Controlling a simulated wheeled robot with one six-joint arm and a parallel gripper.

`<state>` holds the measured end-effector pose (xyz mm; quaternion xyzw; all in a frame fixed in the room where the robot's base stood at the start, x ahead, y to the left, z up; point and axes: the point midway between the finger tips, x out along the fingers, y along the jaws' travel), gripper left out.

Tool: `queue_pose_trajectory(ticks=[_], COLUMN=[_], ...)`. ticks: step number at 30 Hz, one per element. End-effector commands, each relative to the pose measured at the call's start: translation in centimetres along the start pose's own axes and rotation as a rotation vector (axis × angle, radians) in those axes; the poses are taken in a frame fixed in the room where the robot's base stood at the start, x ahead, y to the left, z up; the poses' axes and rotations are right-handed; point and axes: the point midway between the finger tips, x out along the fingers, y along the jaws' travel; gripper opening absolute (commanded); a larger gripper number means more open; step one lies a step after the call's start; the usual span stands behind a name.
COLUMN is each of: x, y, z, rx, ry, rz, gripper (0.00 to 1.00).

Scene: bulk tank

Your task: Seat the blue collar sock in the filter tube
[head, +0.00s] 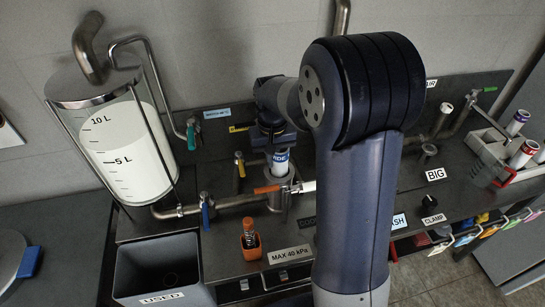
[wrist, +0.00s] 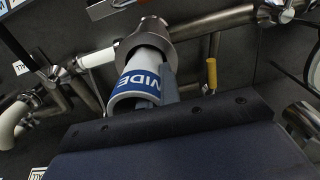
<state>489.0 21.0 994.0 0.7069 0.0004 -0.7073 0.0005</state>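The blue collar sock (head: 281,161) is a white cylinder with a blue band lettered in white, hanging upright under my gripper (head: 274,138) in the head view. In the wrist view the sock (wrist: 135,84) shows its open, blue-banded end towards me. A grey finger of my gripper (wrist: 168,82) lies against its right side, and the gripper appears shut on it; the other finger is hidden. The metal filter tube (head: 279,198) is directly below. In the wrist view the sock's far end lines up with the tube's wide mouth (wrist: 146,32). I cannot tell how deep it goes.
An orange-handled valve (head: 267,189) and pipes lie beside the tube. A clear tank (head: 125,140) of white liquid stands left, above a grey USED bin (head: 162,272). Other socks with purple (head: 517,121) and red (head: 524,153) bands stand at right.

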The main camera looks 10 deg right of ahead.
Motion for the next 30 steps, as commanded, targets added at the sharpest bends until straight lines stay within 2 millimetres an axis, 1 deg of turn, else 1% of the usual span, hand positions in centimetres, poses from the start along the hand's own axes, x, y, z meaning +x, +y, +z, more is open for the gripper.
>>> queue_pose_trajectory(ticks=[29, 30], x=[2.5, 2.5], y=[0.0, 0.0], z=[0.0, 0.0], rx=[0.000, 0.000], ry=[0.001, 0.001], rz=[0.000, 0.000], gripper=[0.00, 0.05])
